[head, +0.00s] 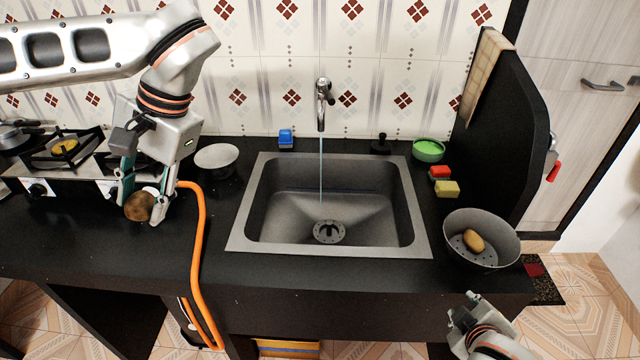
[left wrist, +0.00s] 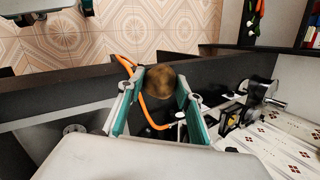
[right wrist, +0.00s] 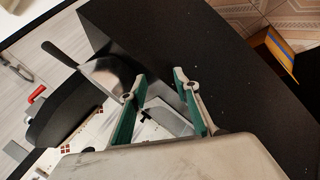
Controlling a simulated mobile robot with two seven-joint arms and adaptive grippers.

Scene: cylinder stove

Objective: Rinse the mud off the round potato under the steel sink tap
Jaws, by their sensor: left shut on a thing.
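The round potato (head: 139,207), brown and muddy, is held between the fingertips of my left gripper (head: 141,198), left of the sink and above the counter by the stove. It also shows between the fingers in the left wrist view (left wrist: 161,80). The steel sink (head: 240,225) is in the middle of the head view. A thin stream of water falls from the steel tap (head: 322,105) into the basin near the drain. My right gripper (head: 469,308) is low at the counter's front right; the right wrist view shows its fingers (right wrist: 159,77) apart and empty.
A grey colander (head: 503,252) with a yellowish potato (head: 473,241) stands right of the sink. Sponges (head: 447,189) and a green bowl (head: 429,150) are behind it. An orange hose (head: 200,240) runs close beside my left gripper. A pale bowl (head: 217,157) stands left of the sink.

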